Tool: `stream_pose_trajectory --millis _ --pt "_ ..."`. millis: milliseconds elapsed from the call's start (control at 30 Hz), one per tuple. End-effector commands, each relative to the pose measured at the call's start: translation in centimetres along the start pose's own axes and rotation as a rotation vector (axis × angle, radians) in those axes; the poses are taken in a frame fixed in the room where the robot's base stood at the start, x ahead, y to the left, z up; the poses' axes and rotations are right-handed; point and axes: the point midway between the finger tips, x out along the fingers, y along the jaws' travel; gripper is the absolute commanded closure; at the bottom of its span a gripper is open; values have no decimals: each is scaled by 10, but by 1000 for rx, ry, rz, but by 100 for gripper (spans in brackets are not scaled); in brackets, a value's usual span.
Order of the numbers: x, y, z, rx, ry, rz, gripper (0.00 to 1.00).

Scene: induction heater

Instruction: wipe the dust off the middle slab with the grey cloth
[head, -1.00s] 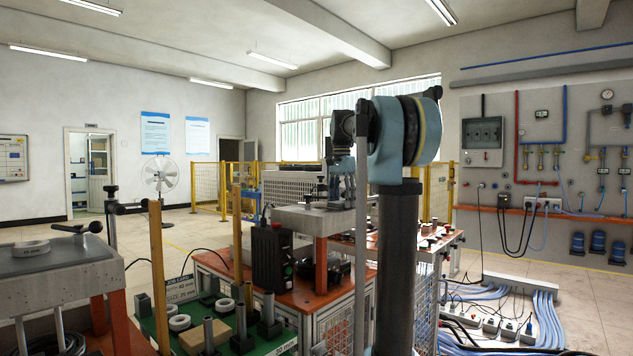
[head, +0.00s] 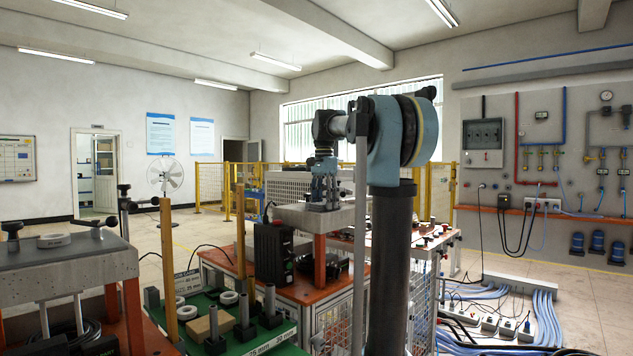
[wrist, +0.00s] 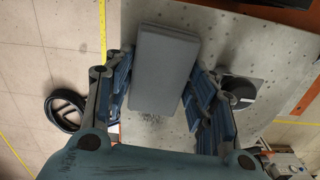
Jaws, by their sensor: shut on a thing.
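The grey cloth (wrist: 165,68) looks like a thick folded pad in the wrist view. My gripper (wrist: 162,80) is shut on it, with a finger along each side. The pad is over the pale, speckled middle slab (wrist: 215,50); I cannot tell whether it touches it. In the head view my gripper (head: 323,192) points down over the middle slab (head: 288,212), and the cloth is too small to make out there.
A black round knob (wrist: 238,92) on a pale plate stands on the slab right of my fingers. In the head view, another slab (head: 65,253) with a ring and clamps is at left. A green tray (head: 170,310) with posts and rings stands between. A black box (head: 273,252) is beside the middle slab.

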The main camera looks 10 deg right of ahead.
Motion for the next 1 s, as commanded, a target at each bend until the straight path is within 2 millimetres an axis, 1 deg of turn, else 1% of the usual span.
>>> stream_pose_trajectory --millis 200,267,300,333,567,1000 --pt "1 -2 8 8 0 0 76" --pt "-1 -2 6 10 0 0 76" --pt "-14 -2 7 9 0 0 76" --pt "-21 -2 8 8 0 0 76" --pt "-41 -3 9 6 0 0 76" --pt "-78 1 3 14 0 0 76"
